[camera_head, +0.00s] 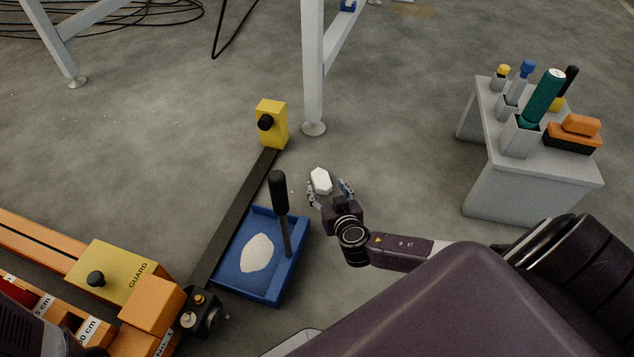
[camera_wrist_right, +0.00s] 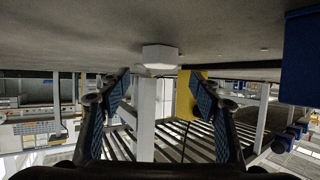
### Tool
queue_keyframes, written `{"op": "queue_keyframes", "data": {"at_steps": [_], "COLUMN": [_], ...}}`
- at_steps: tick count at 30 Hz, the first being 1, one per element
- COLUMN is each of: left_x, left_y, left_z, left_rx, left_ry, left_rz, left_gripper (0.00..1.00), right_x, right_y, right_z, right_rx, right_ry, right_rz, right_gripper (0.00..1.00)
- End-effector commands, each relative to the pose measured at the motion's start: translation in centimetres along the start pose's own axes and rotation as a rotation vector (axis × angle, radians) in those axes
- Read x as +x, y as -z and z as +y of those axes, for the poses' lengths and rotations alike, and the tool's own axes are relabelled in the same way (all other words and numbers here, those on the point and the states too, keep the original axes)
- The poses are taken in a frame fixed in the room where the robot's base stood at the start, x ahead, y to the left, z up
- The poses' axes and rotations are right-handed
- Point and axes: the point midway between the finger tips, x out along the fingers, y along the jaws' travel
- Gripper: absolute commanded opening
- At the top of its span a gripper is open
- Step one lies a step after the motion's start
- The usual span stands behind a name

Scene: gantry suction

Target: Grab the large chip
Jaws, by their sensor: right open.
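The large chip (camera_head: 321,181) is a white, faceted piece lying on the grey concrete floor, near the middle of the head view. In the right wrist view the chip (camera_wrist_right: 160,56) shows ahead, between and beyond the fingertips. My right gripper (camera_head: 330,190) is open and empty, with its two fingers spread on either side of the chip's near end. The wrist view also shows the open fingers (camera_wrist_right: 157,82) with a gap between them. I cannot tell whether a finger touches the chip. My left gripper is not in view.
A blue tray (camera_head: 228,279) with an upright black handle (camera_head: 279,192) and a white patch stands left of the gripper. A yellow block (camera_head: 272,123) ends a dark rail. A white post (camera_head: 313,70) stands behind. A grey tool stand (camera_head: 530,190) is at right.

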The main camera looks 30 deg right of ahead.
Motion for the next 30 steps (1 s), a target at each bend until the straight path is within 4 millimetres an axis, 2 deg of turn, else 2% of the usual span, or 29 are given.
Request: {"op": "queue_keyframes", "data": {"at_steps": [13, 17, 24, 30], "left_x": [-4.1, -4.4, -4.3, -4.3], "left_y": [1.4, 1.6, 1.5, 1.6], "left_z": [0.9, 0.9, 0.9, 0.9], "left_rx": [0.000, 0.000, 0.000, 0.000], "left_ry": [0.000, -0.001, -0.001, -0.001], "left_rz": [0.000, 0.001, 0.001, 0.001], "left_gripper": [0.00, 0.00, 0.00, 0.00], "right_x": [4.9, 5.6, 5.6, 5.6], "right_y": [-0.3, -0.2, 0.0, 0.0], "right_z": [0.0, 0.0, -0.1, -0.1], "right_rx": [-0.002, -0.002, -0.002, -0.002], "right_ry": [0.001, 0.002, 0.002, 0.002], "right_rz": [0.002, 0.000, -0.001, -0.001], "right_gripper": [0.57, 0.57, 0.57, 0.37]}}
